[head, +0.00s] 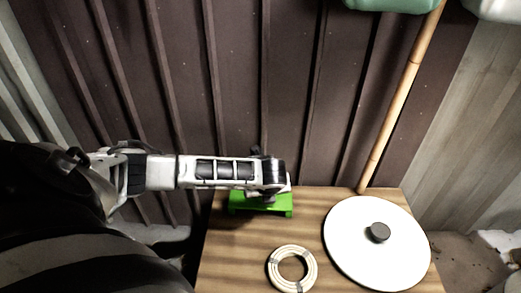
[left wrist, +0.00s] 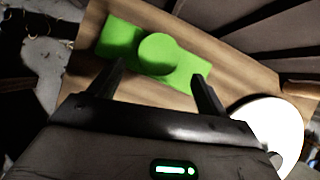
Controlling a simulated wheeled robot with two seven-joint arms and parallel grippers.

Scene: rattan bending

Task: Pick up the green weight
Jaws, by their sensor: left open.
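The green weight (head: 262,209) lies on the wooden table (head: 230,250) near its back left, partly hidden under my left arm in the head view. In the left wrist view the green weight (left wrist: 122,38) shows as a flat block with a round knob (left wrist: 159,53) on top. My left gripper (left wrist: 162,82) is open, and its two fingers point toward the weight with the knob between and beyond their tips. I cannot tell whether the fingers touch the weight. In the head view the left gripper (head: 268,172) is over the weight. My right gripper is not in view.
A coil of pale rattan (head: 293,269) lies at the table's front middle. A white disc with a dark knob (head: 375,243) covers the right side. A bamboo pole (head: 402,100) leans against the dark ribbed wall (head: 235,80) behind the table. A green container (head: 393,4) hangs at the top edge.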

